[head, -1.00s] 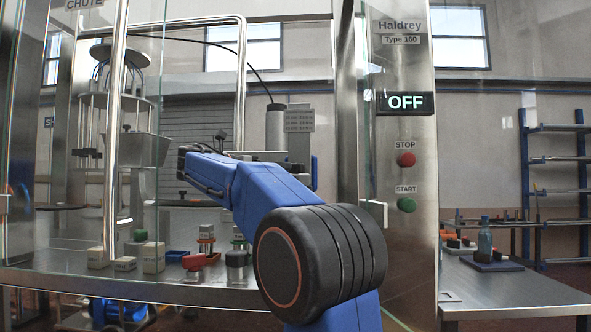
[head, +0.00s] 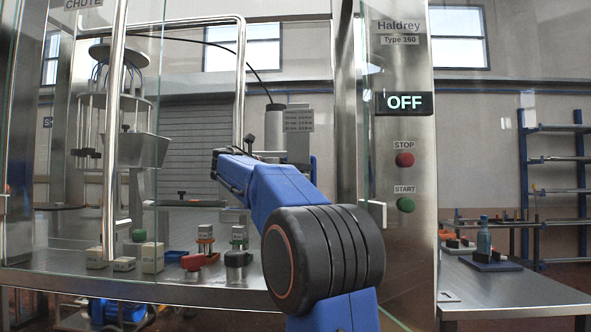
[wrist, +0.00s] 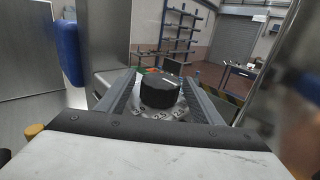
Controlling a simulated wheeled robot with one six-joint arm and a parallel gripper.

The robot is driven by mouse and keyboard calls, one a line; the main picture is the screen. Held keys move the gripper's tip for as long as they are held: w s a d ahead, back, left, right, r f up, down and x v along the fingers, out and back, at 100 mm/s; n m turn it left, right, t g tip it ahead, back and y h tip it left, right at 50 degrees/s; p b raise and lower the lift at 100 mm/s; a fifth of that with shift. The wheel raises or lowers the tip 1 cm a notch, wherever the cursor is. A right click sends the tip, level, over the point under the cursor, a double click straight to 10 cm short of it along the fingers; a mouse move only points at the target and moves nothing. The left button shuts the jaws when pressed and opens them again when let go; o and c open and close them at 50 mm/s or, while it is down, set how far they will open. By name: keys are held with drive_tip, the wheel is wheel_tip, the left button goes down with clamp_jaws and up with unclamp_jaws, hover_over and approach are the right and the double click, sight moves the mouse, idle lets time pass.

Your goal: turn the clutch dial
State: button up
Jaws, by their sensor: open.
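My gripper (wrist: 161,82) is open, with one grey finger on each side of the dial. I cannot tell whether either finger touches it. In the head view my blue arm reaches into the machine, and the arm hides the dial and the fingers.
The machine panel reads OFF (head: 405,102), with a red stop button (head: 404,160) and a green start button (head: 406,205). Glass and a metal rail (head: 112,130) stand at left. Small boxes (head: 152,257) and red and green handled parts (head: 193,262) stand on the machine deck.

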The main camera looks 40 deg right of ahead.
drive_tip(key=c, duration=1.1)
drive_tip(key=shift+o, duration=0.2)
drive_tip(key=shift+m+g, duration=0.3)
drive_tip(key=shift+g, duration=0.2)
drive_tip(key=m+g+y, duration=0.1)
drive_tip(key=m+g, duration=0.2)
drive_tip(key=g, duration=0.1)
drive_tip(key=shift+w+g, duration=0.1)
drive_tip(key=shift+g, duration=0.3)
drive_tip(key=shift+m+g+y, duration=1.9)
drive_tip(key=shift+m+g, duration=0.2)
drive_tip(key=shift+g, duration=0.8)
drive_tip(key=o, duration=1.1)
drive_tip(key=shift+c, duration=0.2)
